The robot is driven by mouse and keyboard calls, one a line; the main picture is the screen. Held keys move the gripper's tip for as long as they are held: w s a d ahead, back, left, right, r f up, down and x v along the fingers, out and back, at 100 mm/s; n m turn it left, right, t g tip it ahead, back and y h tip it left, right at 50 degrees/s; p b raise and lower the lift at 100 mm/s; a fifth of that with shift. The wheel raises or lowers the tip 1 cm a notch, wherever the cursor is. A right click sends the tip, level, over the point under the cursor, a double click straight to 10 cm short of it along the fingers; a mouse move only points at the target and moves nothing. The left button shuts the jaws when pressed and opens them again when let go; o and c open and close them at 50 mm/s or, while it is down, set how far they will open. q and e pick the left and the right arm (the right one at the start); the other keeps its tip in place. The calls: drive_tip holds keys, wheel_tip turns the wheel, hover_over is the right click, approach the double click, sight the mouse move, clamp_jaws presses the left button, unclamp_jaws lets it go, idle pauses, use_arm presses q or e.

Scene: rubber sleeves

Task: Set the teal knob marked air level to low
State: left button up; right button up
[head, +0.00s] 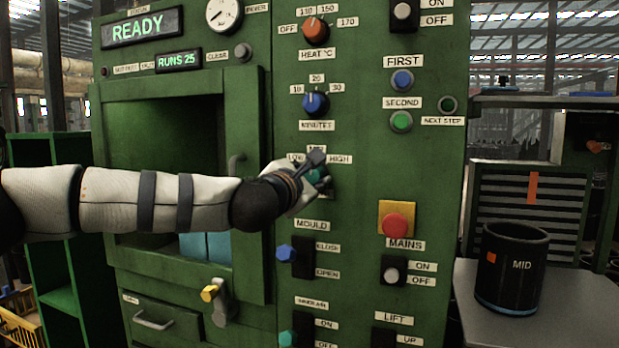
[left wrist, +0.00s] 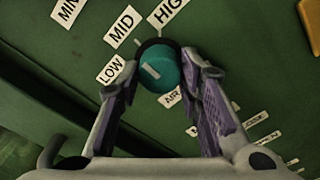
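The teal air knob (head: 316,176) sits on the green panel under the MID label, between LOW (head: 295,158) and HIGH (head: 340,159). My left gripper (head: 312,172) reaches in from the left and partly hides it. In the left wrist view the teal knob (left wrist: 160,72) is between the two fingers of my left gripper (left wrist: 160,75). The right finger looks against it; contact on the left side is unclear. The knob's pale mark slants up and left; the LOW (left wrist: 110,69) and MID (left wrist: 122,27) labels lie on that side. My right gripper is not in view.
The blue minutes knob (head: 315,103) is just above and the blue mould lever (head: 287,251) below.

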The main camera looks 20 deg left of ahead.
use_arm(q)
drive_tip(key=shift+f+n, duration=0.1)
drive_tip(key=shift+n, duration=0.3)
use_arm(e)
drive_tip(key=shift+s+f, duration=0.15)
use_arm(q)
drive_tip(key=n+b, duration=0.1)
drive_tip(key=n, duration=0.2)
drive_tip(key=shift+f+n, duration=0.1)
drive_tip(key=shift+n, duration=0.2)
drive_tip(key=n+b, duration=0.2)
drive_tip(key=n, duration=0.1)
drive_tip(key=shift+n, duration=0.7)
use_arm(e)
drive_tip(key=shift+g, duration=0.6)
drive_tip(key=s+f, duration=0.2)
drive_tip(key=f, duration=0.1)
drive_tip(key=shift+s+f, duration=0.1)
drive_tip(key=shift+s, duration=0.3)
use_arm(q)
drive_tip(key=o, duration=1.2)
drive_tip(key=shift+c, duration=0.2)
drive_tip(key=shift+s+r, duration=0.1)
drive_tip(key=shift+r, duration=0.1)
drive_tip(key=s, duration=1.2)
drive_tip(key=shift+a, duration=0.15)
